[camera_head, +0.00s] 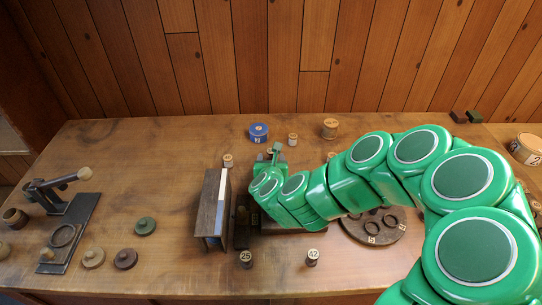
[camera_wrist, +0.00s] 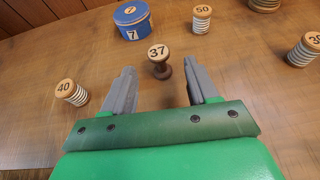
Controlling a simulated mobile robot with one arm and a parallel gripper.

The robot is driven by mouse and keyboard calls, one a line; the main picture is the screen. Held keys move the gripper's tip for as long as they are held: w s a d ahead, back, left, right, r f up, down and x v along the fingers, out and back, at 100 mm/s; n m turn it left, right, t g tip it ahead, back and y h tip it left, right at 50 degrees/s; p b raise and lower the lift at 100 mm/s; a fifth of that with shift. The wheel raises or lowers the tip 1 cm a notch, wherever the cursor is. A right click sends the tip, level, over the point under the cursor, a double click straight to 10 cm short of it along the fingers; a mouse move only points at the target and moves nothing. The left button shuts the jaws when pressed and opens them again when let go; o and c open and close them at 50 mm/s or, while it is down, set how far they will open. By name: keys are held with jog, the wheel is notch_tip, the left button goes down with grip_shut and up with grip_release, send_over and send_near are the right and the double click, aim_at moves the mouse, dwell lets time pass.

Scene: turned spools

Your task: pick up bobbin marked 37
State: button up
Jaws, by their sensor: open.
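The bobbin marked 37 (camera_wrist: 159,60) stands upright in the wrist view, with a pale numbered top and a dark brown body. My gripper (camera_wrist: 158,82) is open, its two grey fingers apart. The bobbin is just beyond and between the fingertips, and I see no contact. In the head view my green arm reaches over the table and my gripper (camera_head: 272,156) is partly hidden by its own links; I cannot make out bobbin 37 there.
Bobbins marked 40 (camera_wrist: 72,92), 50 (camera_wrist: 201,18) and another (camera_wrist: 304,49) stand around. A blue tin marked 7 (camera_wrist: 132,20) is behind. A wooden upright box (camera_head: 212,208) stands left of my arm; bobbins 25 (camera_head: 246,260) and 42 (camera_head: 312,258) are near the front edge.

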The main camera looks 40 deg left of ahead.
aim_at(271, 153)
jog(key=shift+x, duration=3.85)
jog(key=shift+s+f, duration=0.1)
jog(key=c, duration=1)
